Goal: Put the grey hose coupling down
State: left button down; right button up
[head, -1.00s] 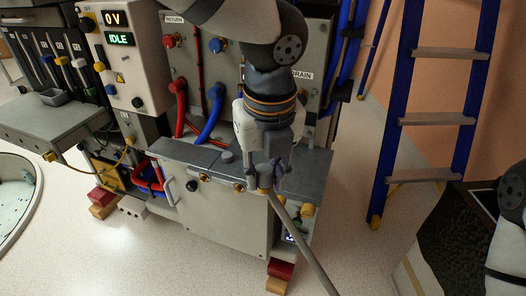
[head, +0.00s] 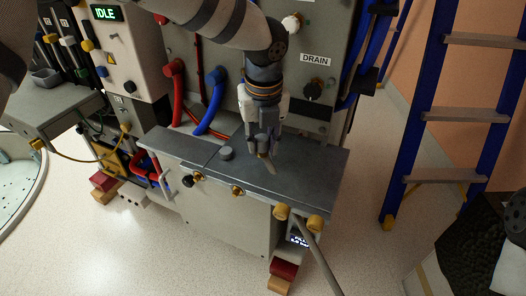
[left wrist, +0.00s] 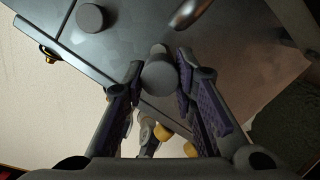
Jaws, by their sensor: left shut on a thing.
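My left gripper (head: 264,150) points down over the grey bench top (head: 310,172), in front of the panel marked DRAIN. In the left wrist view its fingers (left wrist: 160,90) are closed on a grey, round-ended cylinder, the grey hose coupling (left wrist: 160,76). The bench top also shows beneath it in that view (left wrist: 120,45). The fingers mostly hide the coupling in the head view; a small pale piece shows at their tips. I cannot tell whether the coupling touches the bench. My right gripper is not in view.
A grey knob (head: 226,153) stands on the bench, left of the gripper. Two yellow caps (head: 282,212) (head: 314,222) sit by the front right corner, with a grey rod running down past them. Red (head: 176,90) and blue (head: 211,110) hoses stand behind left. A blue ladder (head: 460,114) stands right.

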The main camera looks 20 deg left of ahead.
aim_at(262, 151)
pick_arm(q)
jog(key=f, duration=0.3)
jog(key=shift+w+a+f, duration=0.1)
jog(key=shift+w+f, duration=0.15)
jog(key=shift+f, duration=0.05)
jog(key=c, duration=1.3)
grip_release()
jog(key=shift+r, duration=0.1)
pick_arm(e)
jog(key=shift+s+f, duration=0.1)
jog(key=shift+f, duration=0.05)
pick_arm(q)
notch_tip(262, 151, up, 12)
jog(key=s, duration=0.1)
jog(key=shift+s+d+p, duration=0.35)
jog(key=shift+d, duration=0.05)
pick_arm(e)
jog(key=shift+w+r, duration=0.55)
